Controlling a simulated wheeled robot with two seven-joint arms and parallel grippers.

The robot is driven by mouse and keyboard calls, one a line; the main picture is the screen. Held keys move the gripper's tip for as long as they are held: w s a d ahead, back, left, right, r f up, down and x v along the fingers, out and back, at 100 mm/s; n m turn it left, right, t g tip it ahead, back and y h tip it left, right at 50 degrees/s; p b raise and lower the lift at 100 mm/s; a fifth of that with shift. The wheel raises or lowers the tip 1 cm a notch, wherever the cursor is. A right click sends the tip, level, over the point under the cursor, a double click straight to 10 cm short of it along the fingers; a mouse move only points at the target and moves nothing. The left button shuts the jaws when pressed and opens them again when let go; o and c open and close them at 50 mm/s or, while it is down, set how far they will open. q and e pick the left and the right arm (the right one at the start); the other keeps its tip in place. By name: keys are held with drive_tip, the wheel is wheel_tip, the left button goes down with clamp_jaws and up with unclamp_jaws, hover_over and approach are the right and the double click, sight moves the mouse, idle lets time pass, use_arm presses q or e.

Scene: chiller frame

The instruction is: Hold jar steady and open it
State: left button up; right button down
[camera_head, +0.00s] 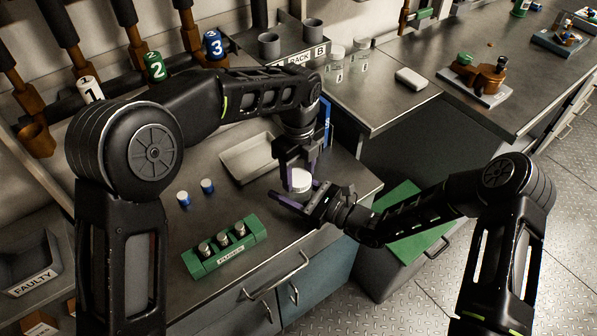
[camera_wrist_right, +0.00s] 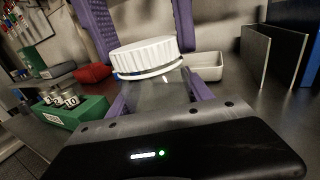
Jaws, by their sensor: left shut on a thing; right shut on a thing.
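The jar has a ribbed white lid (camera_head: 299,180) and stands near the right end of the left bench. In the head view, the grippers hide most of the body.
A shallow pale tray (camera_head: 250,157) lies behind the jar. A blue upright panel (camera_head: 327,122) stands behind the left gripper. The bench edge is close on the right.

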use_arm(q)
drive_tip(key=n, duration=1)
drive_tip(key=shift+n, duration=0.3)
drive_tip(key=n, duration=1)
drive_tip(key=shift+r, duration=0.1)
drive_tip(key=n, duration=1.6)
drive_tip(key=shift+n, duration=0.3)
drive_tip(key=n, duration=0.6)
